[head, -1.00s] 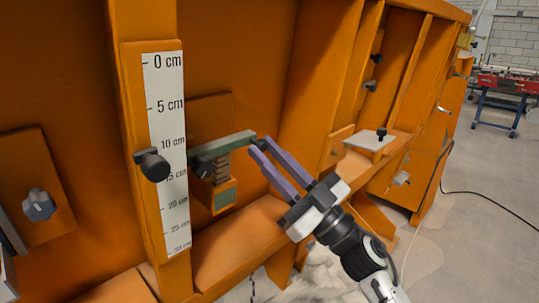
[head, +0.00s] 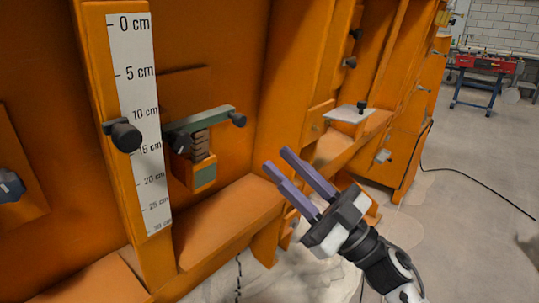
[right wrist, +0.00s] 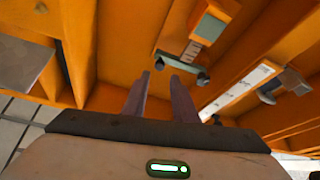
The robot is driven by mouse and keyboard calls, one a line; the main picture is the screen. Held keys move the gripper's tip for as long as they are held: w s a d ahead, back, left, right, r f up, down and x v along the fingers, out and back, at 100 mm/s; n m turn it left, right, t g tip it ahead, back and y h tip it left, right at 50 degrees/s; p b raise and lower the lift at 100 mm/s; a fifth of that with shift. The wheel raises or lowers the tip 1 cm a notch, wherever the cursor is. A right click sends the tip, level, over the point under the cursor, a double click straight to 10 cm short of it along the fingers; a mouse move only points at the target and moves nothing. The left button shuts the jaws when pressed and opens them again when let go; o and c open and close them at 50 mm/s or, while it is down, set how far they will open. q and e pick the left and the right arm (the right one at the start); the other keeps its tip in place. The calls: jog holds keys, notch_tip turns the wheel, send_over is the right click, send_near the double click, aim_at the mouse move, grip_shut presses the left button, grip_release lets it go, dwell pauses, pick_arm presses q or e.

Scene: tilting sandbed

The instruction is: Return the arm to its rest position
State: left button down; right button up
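My right gripper (head: 277,168) is in the middle of the head view, its two purple fingers apart with nothing between them. It is in front of the orange sandbed frame (head: 240,215), to the right of and below a green-grey bar (head: 200,121) with dark knobs, and apart from it. In the right wrist view the open fingers (right wrist: 160,82) point toward the bar (right wrist: 180,67), with a visible gap between them. My left gripper does not show in either view.
A white centimetre scale (head: 138,130) with a black knob (head: 126,136) is on an upright post at left. A light plate (head: 348,114) sits on a ledge farther right. A cable (head: 480,186) lies on the floor. Open floor is at right; a red table (head: 487,63) stands behind.

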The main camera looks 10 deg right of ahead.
jog(key=shift+s+d+f, duration=0.15)
jog(key=shift+s+d, duration=0.05)
jog(key=shift+s, duration=0.05)
jog(key=s+d+f+m+h, duration=0.2)
jog(key=d+f+m+h, duration=0.4)
jog(key=f, duration=0.7)
jog(key=s+d+f+m+h, duration=0.15)
jog(key=f+m+h, duration=0.5)
jog(key=f, duration=0.75)
jog(key=s+f+n+g+h, duration=0.1)
jog(key=s+f+g+h, duration=0.2)
jog(key=s+f, duration=1.6)
jog(key=s+g, duration=0.1)
jog(key=g, duration=0.3)
jog(key=shift+s+d+h, duration=0.15)
jog(key=shift+h, duration=0.2)
jog(key=shift+f+n, duration=0.1)
jog(key=shift+n, duration=0.15)
